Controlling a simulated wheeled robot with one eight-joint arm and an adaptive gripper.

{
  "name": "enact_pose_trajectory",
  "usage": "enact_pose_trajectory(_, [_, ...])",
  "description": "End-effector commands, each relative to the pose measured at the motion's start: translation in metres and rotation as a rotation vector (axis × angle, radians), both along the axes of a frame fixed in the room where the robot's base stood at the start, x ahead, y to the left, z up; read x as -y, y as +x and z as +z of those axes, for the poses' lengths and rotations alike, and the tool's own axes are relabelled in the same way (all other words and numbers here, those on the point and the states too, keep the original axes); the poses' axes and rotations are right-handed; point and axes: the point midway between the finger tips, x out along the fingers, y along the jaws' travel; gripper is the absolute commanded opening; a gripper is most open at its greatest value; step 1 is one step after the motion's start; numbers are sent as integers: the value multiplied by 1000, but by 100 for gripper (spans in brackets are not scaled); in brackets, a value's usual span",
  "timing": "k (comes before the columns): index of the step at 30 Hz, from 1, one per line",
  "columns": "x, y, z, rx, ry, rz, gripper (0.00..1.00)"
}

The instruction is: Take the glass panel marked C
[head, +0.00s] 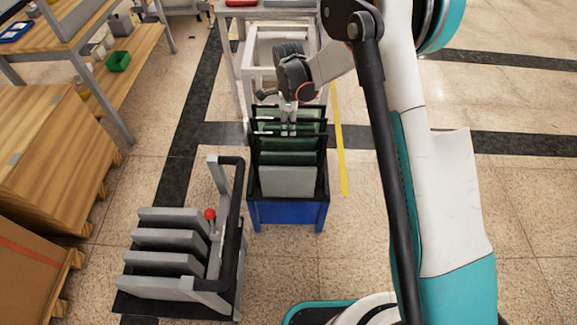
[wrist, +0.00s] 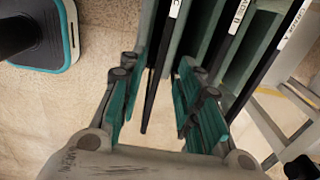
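A blue-based rack (head: 290,212) holds upright dark green glass panels (head: 290,145) between black frames, with a grey panel (head: 288,182) at the near side. My gripper (head: 289,121) is over the far part of the rack, pointing down. In the wrist view a white label reading C (wrist: 175,9) is on a dark upright edge at the top. My gripper (wrist: 160,108) is open, its teal-padded fingers on either side of the dark strip running down from that label. I cannot tell whether the pads touch it. A green panel (wrist: 190,38) shows just right of the label.
A grey slotted stand (head: 170,250) with a red knob (head: 210,214) is left of the rack. A white frame table (head: 240,50) stands behind it. Wooden benches and crates (head: 45,150) line the left. Floor between is clear.

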Motion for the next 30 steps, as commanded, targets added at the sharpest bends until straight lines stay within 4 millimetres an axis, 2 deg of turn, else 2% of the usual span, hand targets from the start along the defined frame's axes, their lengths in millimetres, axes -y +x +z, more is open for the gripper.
enact_pose_trajectory(8, [0,0,-17,0,0,1,32])
enact_pose_trajectory(17, [-2,1,-57,0,0,1,32])
enact_pose_trajectory(25, [-2,1,-59,0,0,1,32])
enact_pose_trajectory(29, [-2,1,-59,0,0,1,2])
enact_pose_trajectory(30, [-2,1,-59,0,0,1,0])
